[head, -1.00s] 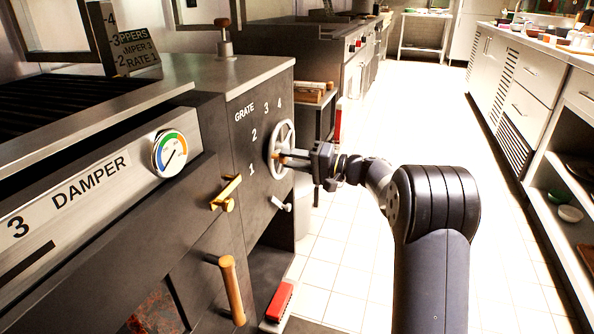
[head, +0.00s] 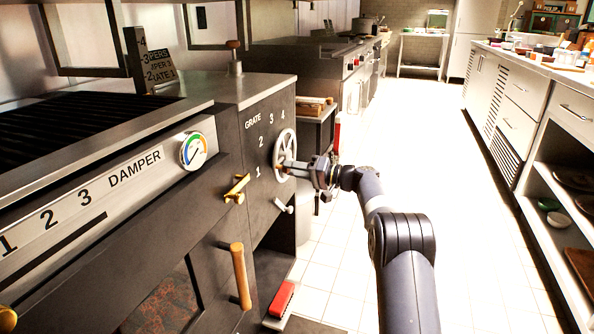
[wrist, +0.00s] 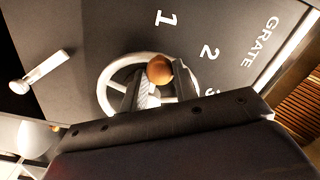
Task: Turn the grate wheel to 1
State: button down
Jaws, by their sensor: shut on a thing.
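The grate wheel (head: 285,155) is a pale spoked handwheel on the dark side panel of the range, beside the word GRATE and the numerals 1 to 4. It also shows in the wrist view (wrist: 108,88), with a copper-coloured knob (wrist: 159,70) on it. My gripper (head: 296,164) is at the wheel, shut on the knob; in the wrist view its fingers (wrist: 157,88) stand on either side of the knob. The numeral 1 (head: 258,172) is left of the wheel and low. My gripper hides part of the rim, and I cannot make out a pointer.
A small pale lever (head: 284,205) sits below the wheel. A brass handle (head: 236,188) and a long wooden-coloured handle (head: 240,275) stick out to the left. A red block (head: 281,298) lies low by the range. The tiled aisle to the right is clear.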

jog(key=shift+w+r, duration=0.1)
dwell(0.3)
jog(key=c, duration=1.1)
grip_release()
jog(key=shift+d, duration=0.1)
jog(key=p+v, duration=0.2)
jog(key=v, duration=0.8)
jog(key=shift+d+p, duration=0.3)
jog(key=shift+p, duration=0.05)
jog(key=b+x, duration=0.2)
jog(key=x, duration=0.8)
jog(key=shift+a+b, duration=0.4)
